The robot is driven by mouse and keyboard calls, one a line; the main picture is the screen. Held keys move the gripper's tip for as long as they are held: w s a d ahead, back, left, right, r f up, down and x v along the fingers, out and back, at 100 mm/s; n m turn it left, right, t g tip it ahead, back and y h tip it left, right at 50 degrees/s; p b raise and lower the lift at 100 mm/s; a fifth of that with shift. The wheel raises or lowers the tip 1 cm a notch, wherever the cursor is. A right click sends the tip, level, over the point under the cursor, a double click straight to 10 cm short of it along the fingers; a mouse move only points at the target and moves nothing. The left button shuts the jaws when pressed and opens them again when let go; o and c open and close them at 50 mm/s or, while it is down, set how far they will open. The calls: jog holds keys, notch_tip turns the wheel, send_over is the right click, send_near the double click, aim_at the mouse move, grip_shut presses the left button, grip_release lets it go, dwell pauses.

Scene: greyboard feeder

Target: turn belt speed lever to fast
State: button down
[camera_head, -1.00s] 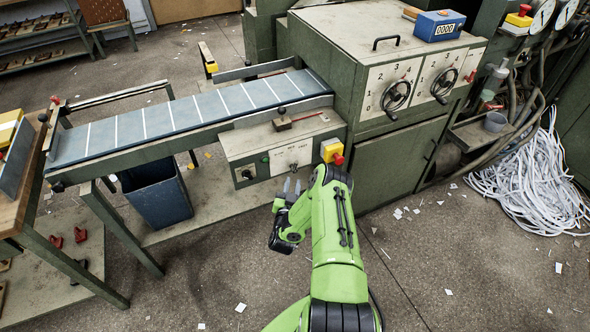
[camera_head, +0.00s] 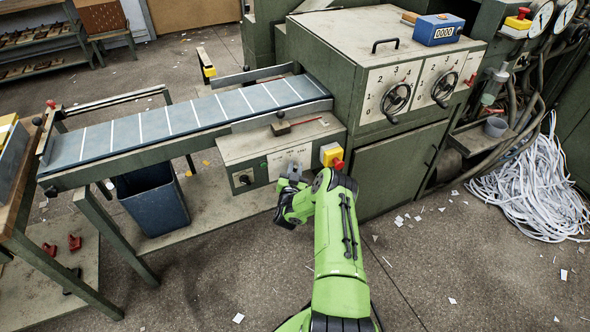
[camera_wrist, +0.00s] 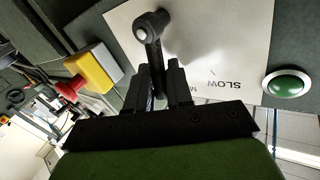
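The belt speed lever (camera_wrist: 156,48) is a metal rod with a dark rounded end, on a pale plate (camera_wrist: 220,30) lettered SLOW. Part of a second label starting with M shows; the rest of the lettering is hidden behind my gripper. My gripper (camera_wrist: 162,75) is at the lever, with its two dark fingers close on either side of the rod. I cannot tell whether they press on it. In the head view my gripper (camera_head: 293,172) is in front of the control box (camera_head: 240,160) under the belt's right end, covering the lever.
A yellow box with a red stop button (camera_head: 333,157) sits just right of my gripper; it also shows in the wrist view (camera_wrist: 92,72). A green button (camera_wrist: 287,83) is beside the plate. The blue conveyor belt (camera_head: 170,118) runs left; a blue bin (camera_head: 152,198) stands below.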

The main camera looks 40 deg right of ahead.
jog(key=shift+s+d+m+g+y+p, duration=0.25)
jog(key=shift+d+m+y+p, duration=0.3)
jog(key=shift+m+p, duration=0.55)
jog(key=shift+s+d+f+m+g+y+p, duration=0.1)
jog(key=shift+d+f+m+g+y+p, duration=0.15)
jog(key=shift+m+y+p, duration=0.25)
jog(key=shift+s+d+f+m+g+y+p, duration=0.15)
jog(key=shift+d+m+g+y+p, duration=0.1)
jog(key=shift+m+y+p, duration=0.25)
jog(key=shift+w, duration=0.1)
jog(key=c, duration=1.4)
grip_release()
jog(key=p+v, duration=0.3)
jog(key=v, duration=1.2)
jog(key=shift+s+a+p, duration=0.15)
jog(key=shift+s+p, duration=0.2)
jog(key=shift+p, duration=0.05)
